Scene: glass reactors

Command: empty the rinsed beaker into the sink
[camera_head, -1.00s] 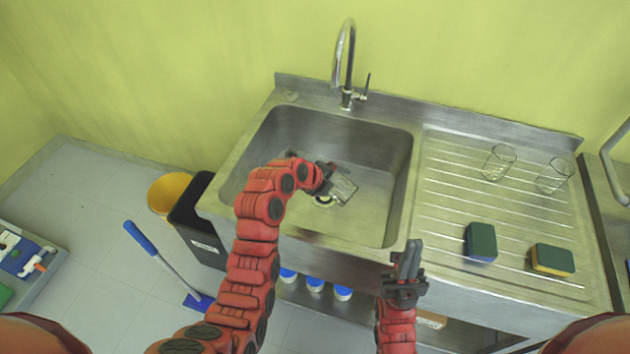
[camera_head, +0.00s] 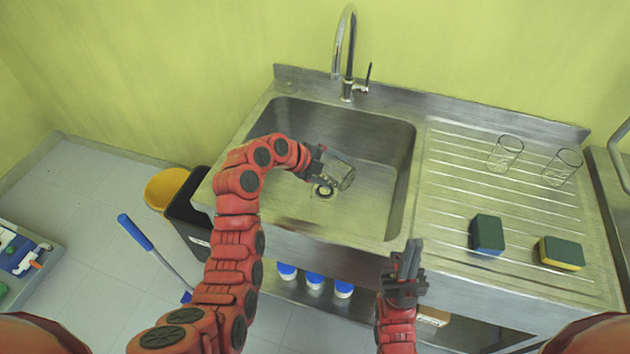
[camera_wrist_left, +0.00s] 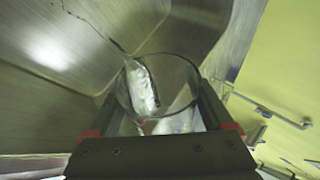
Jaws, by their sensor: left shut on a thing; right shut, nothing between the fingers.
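The clear glass beaker (camera_head: 342,174) is in my left gripper (camera_head: 326,168), which is shut on it over the sink basin (camera_head: 380,195). The beaker is tilted, its mouth pointing right. In the left wrist view the round beaker (camera_wrist_left: 180,85) shows between the two fingers, with a whitish shape seen through it. I cannot tell whether liquid is in it. The drain (camera_head: 322,191) lies just below the beaker. My right gripper (camera_head: 410,255) is shut and empty in front of the sink's front edge.
Two glass beakers (camera_head: 505,153) (camera_head: 562,167) stand on the ribbed drainboard, with two sponges (camera_head: 487,234) (camera_head: 561,253) nearer the front. The faucet (camera_head: 346,55) rises behind the basin. A black bin (camera_head: 187,215) stands left of the sink.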

